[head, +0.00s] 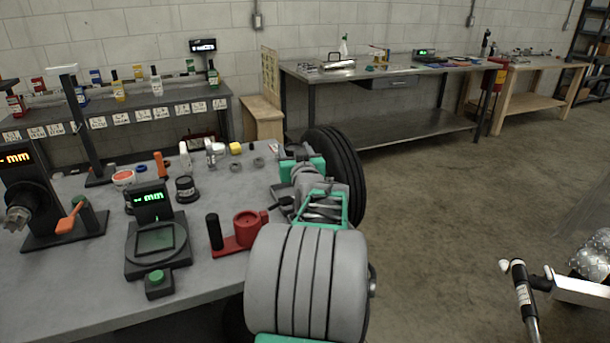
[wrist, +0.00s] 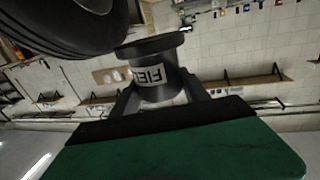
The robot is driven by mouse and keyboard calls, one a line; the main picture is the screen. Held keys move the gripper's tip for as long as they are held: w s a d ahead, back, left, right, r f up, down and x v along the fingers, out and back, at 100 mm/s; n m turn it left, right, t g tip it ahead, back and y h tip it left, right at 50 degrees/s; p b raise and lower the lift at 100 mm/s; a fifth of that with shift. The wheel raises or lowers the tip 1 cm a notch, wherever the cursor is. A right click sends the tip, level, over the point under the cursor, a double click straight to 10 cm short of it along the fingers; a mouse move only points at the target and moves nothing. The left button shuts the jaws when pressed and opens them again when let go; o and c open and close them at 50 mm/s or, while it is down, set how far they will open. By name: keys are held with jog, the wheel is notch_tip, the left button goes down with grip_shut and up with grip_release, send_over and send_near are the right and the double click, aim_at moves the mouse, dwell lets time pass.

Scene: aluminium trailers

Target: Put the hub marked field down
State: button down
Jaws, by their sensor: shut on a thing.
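The hub marked field (wrist: 158,60) is a dark spool with a wide flange and a white label; the letters "FIE" show and the rest is cut off. My gripper (wrist: 160,92) is shut on it, with a dark finger on each side of its body. In the head view the end of my arm is over the right part of the grey bench (head: 90,318). There the held hub cannot be clearly made out. Another dark hub (head: 186,189) with a pale band stands on the bench, its label too small to read.
A black tyre (head: 345,170) is close beside my gripper and also fills the upper left of the wrist view (wrist: 60,25). A display gauge (head: 155,240), a red fixture (head: 240,238) and several small parts occupy the bench. Open floor lies to the right.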

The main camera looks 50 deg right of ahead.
jog(key=shift+w+d+f+b, duration=0.15)
jog(key=shift+d+f, duration=1.05)
jog(key=shift+f, duration=0.45)
jog(key=shift+w+d+f+b, duration=0.1)
jog(key=shift+w+d+f, duration=0.05)
jog(key=shift+d+f, duration=1.3)
jog(key=shift+w+d+f+b, duration=0.15)
jog(key=shift+d+f, duration=0.8)
jog(key=shift+f, duration=0.95)
jog(key=shift+s+a+f+b, duration=0.1)
jog(key=shift+f+b, duration=0.4)
jog(key=shift+b, duration=0.05)
